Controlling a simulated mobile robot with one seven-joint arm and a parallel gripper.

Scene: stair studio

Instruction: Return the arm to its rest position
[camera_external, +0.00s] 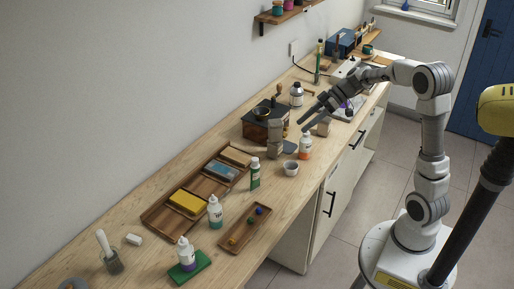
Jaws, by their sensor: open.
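My arm reaches up from its base at the right and bends over the counter. My gripper (303,115) is open, its two dark fingers pointing down and left over the wooden counter. Nothing shows between the fingers. It hangs above the area of a bottle with an orange label (305,147) and a dark wooden box (262,124). I cannot tell its exact height above them.
A wooden tray (160,216) with a yellow block stands on the counter (150,262). The tiled floor (330,262) beside the cabinets looks clear.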

